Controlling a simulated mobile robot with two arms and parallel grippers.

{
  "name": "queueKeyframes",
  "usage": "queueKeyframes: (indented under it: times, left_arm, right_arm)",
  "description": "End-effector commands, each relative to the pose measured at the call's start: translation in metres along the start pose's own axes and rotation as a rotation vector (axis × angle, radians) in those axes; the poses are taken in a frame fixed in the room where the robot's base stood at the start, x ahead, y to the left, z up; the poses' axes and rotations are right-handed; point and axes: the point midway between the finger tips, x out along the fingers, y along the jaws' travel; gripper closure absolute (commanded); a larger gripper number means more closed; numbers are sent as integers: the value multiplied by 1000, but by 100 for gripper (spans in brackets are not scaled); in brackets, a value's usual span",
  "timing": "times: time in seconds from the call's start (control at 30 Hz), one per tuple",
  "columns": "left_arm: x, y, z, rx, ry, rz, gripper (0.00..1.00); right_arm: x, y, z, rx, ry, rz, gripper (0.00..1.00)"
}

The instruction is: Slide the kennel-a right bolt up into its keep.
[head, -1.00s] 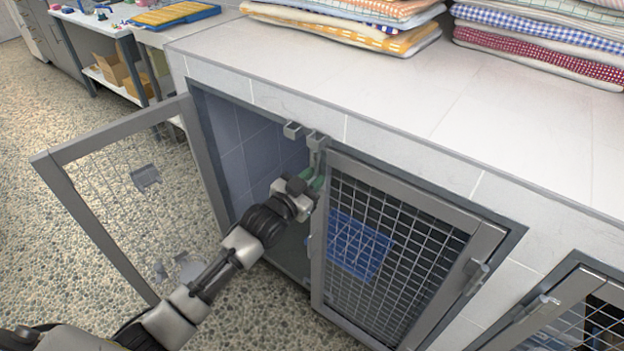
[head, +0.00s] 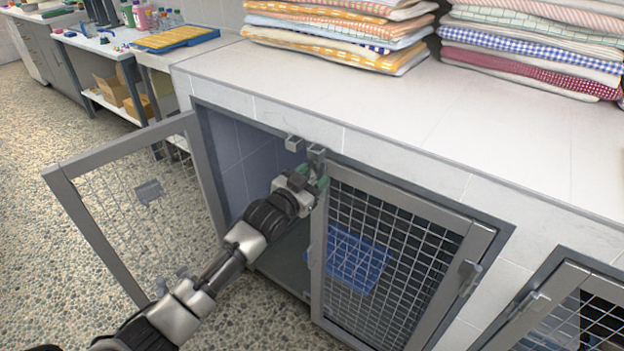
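The kennel in the middle has two mesh doors. Its left door (head: 68,205) stands swung open. Its right door (head: 425,215) sits in or close to the frame. Two small grey keeps show under the top edge of the opening, a left one (head: 293,143) and a right one (head: 316,152). My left gripper (head: 318,182) is at the upper left corner of the right door, just below the right keep. Its green finger pads are at the right bolt, which is mostly hidden by the gripper. I cannot tell whether the fingers are closed on it. My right gripper is out of view.
A pale worktop (head: 400,112) runs above the kennels and carries folded towel stacks (head: 340,35). A blue item (head: 358,262) shows behind the right door's mesh. Another kennel door (head: 540,305) is at lower right. Pebbled floor (head: 60,270) is clear at left.

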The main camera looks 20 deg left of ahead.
Motion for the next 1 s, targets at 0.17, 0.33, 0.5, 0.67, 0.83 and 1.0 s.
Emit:
queueKeyframes:
  times: [0.17,0.33,0.5,0.67,0.83,1.0]
  left_arm:
    - [0,1,2,0,-4,1,53]
    - [-10,1,3,0,-6,1,53]
    - [-39,0,3,0,-6,1,53]
    - [-72,1,3,1,-7,2,53]
    - [-96,0,2,-1,-4,1,53]
    - [-107,0,1,-1,-3,0,53]
  right_arm:
    - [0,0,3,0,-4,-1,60]
    - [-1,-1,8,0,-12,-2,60]
    - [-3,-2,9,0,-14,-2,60]
    - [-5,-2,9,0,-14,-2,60]
    - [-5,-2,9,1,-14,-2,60]
    - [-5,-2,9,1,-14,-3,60]
